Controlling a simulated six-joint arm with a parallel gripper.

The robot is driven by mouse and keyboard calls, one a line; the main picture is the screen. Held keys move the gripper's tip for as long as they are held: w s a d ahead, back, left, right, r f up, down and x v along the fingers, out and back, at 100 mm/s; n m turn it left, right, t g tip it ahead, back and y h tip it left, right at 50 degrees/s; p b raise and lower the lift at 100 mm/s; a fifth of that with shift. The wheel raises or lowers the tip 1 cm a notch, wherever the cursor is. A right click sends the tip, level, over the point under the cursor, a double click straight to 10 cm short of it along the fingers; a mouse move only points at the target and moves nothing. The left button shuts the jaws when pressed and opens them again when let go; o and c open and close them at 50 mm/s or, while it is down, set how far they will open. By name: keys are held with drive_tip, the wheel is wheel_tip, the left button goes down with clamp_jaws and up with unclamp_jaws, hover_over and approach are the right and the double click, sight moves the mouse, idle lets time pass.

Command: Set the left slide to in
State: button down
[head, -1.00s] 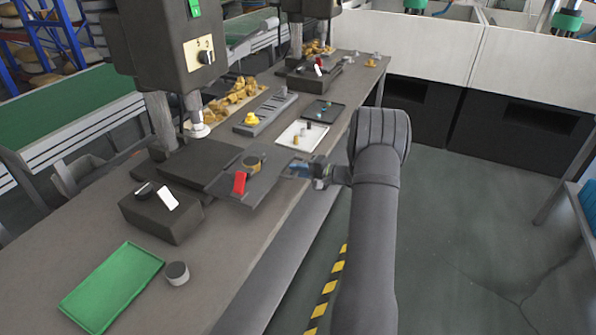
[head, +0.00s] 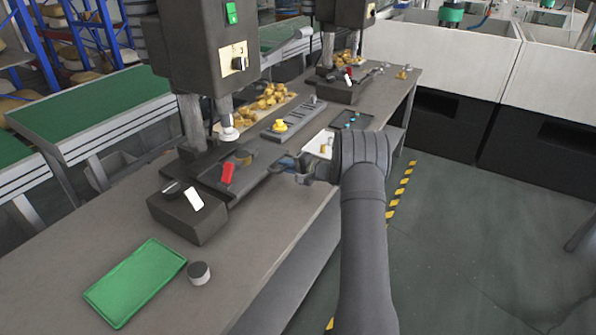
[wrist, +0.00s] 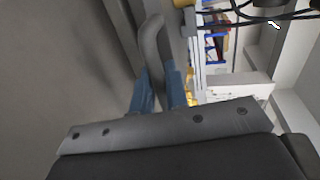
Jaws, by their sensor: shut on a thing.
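The left slide (head: 248,190) is a dark plate with a red lever (head: 227,173) and a round brass-coloured piece on it. It lies beneath the near press (head: 198,52). My gripper (head: 288,164) is at the slide's outer side, by the table's edge. In the wrist view its two blue fingers (wrist: 159,92) are shut on a grey curved handle (wrist: 152,42). The handle's joint with the slide is hard to make out in the head view.
A dark box (head: 188,218) with a white lever stands in front of the slide. A green tray (head: 135,282) and a small round knob (head: 199,273) lie nearer. A white tray (head: 319,145) and a dark tray (head: 352,119) lie beyond my gripper. The floor at right is clear.

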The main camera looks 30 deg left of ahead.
drive_tip(key=shift+a, duration=0.75)
drive_tip(key=c, duration=1.5)
unclamp_jaws()
drive_tip(key=v, duration=1.7)
drive_tip(key=shift+d+r, duration=0.1)
drive_tip(key=shift+d, duration=0.15)
